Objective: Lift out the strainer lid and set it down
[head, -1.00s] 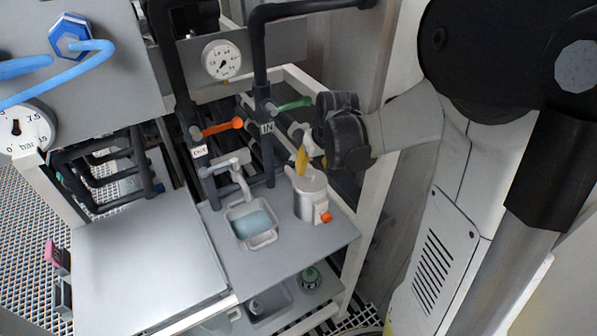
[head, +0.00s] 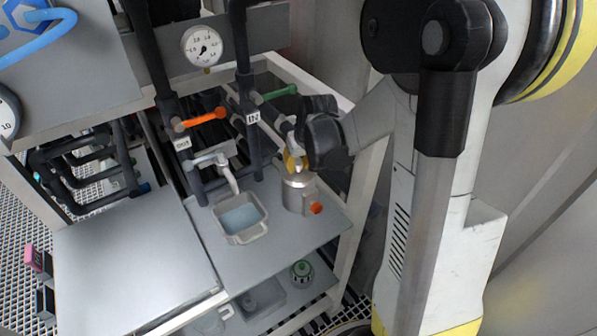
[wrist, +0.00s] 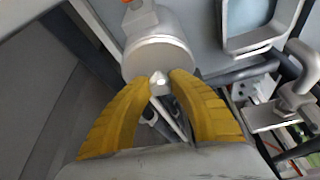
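The strainer vessel (head: 299,195) is a grey metal canister with an orange fitting low on its side. It stands upright on the grey bench, and its lid (head: 299,180) appears seated on top. In the wrist view the round canister (wrist: 158,58) is straight ahead, with the lid's small pale knob (wrist: 158,84) in front of it. My gripper (head: 291,162) is right above the lid. Its yellow fingertips (wrist: 159,80) are close on both sides of the knob. Whether they touch or grip it is not clear.
A grey tub (head: 241,218) with bluish liquid stands left of the vessel under a spout (head: 230,178). Dark pipes with an orange handle (head: 206,117) and a green handle (head: 281,92) rise behind. Bare bench (head: 240,265) lies in front. A lower shelf holds a green-topped item (head: 301,272).

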